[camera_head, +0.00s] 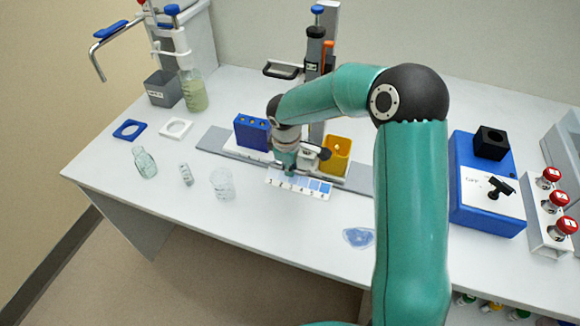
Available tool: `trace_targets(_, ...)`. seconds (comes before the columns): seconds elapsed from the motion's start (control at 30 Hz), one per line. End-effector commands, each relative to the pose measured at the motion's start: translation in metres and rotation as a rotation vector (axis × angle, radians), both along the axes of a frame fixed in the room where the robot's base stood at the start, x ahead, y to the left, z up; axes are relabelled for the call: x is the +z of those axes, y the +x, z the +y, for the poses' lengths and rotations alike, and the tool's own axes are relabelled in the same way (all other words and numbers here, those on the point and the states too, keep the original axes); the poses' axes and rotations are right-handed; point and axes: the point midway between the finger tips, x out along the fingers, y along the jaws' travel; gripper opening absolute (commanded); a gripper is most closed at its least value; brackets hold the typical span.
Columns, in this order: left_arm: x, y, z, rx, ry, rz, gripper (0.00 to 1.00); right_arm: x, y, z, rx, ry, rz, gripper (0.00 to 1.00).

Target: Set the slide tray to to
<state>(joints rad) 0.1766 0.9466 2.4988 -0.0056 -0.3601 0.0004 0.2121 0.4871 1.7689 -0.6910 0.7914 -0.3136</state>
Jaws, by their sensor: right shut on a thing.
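The slide tray is a long grey rail (213,141) on the white bench, with a pale carriage (250,154) that bears a blue block and a yellow block. A white strip (300,185) with blue patches and numbers, of which 3 to 6 can be read, lies along its front edge. My right gripper (287,168) reaches down in front of the carriage, between the blue and yellow blocks. It is shut on a part of the slide tray, and its fingers hide that part and the strip's left end. My left gripper is not in view.
A glass bottle (145,162), a small vial (186,174) and a clear beaker (223,184) stand to the left. A dark post (316,75) rises behind the tray. A blue switch box (487,200) and red knobs (556,199) are at the right. A clear blue dish (357,237) lies in front.

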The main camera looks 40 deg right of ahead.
Motion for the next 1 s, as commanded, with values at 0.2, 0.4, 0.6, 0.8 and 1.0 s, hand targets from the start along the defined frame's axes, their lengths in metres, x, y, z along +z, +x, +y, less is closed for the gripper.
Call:
trace_targets(0.2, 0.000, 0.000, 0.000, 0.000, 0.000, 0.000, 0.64, 0.001, 0.000, -0.001, -0.001, -0.001, -0.004, 0.35)
trace_targets(0.4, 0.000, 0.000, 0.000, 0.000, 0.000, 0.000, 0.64, 0.001, -0.001, -0.001, -0.002, 0.000, -0.002, 0.37)
trace_targets(0.6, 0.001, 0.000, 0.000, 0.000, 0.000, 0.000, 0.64, 0.004, -0.001, 0.000, -0.002, 0.000, -0.002, 0.37)
trace_targets(0.8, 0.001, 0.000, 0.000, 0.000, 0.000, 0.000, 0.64, 0.029, -0.002, 0.003, -0.002, -0.001, -0.006, 0.37)
trace_targets(1.0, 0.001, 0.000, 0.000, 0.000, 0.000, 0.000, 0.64, 0.069, -0.006, 0.010, -0.003, 0.000, -0.008, 0.37)
